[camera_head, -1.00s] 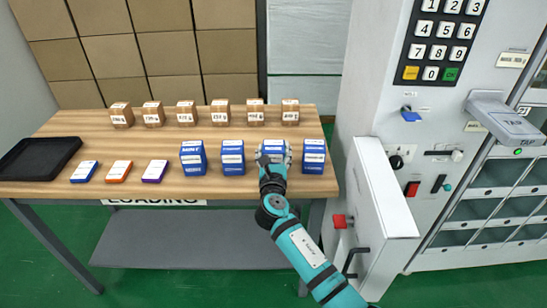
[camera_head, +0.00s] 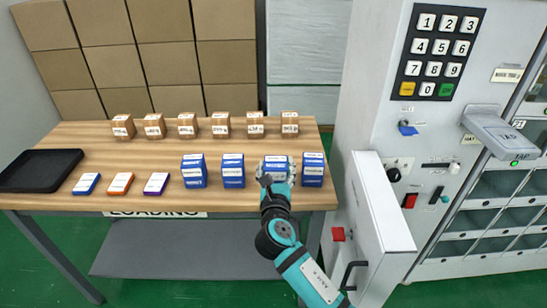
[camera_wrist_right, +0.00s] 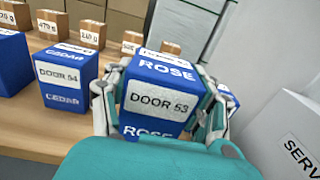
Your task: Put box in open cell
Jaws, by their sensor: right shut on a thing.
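A blue box labelled ROSE and DOOR 53 (camera_wrist_right: 162,98) is between the fingers of my right gripper (camera_wrist_right: 160,105). In the head view this box (camera_head: 275,163) is at the table's front edge, partly covered by my right gripper (camera_head: 275,178). The right gripper is shut on it. I cannot tell if the box is clear of the table. The vending machine (camera_head: 375,85) stands at the right, with rows of open-fronted cells (camera_head: 495,185). Which cell is open cannot be told. My left gripper is not in view.
Blue boxes stand on both sides: one at right (camera_head: 313,169), one labelled CEDAR at left (camera_head: 233,170). Small brown boxes (camera_head: 220,125) line the back. Flat cartons (camera_head: 121,184) and a black tray (camera_head: 40,170) lie left. An open white door panel (camera_head: 380,215) juts out near the table.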

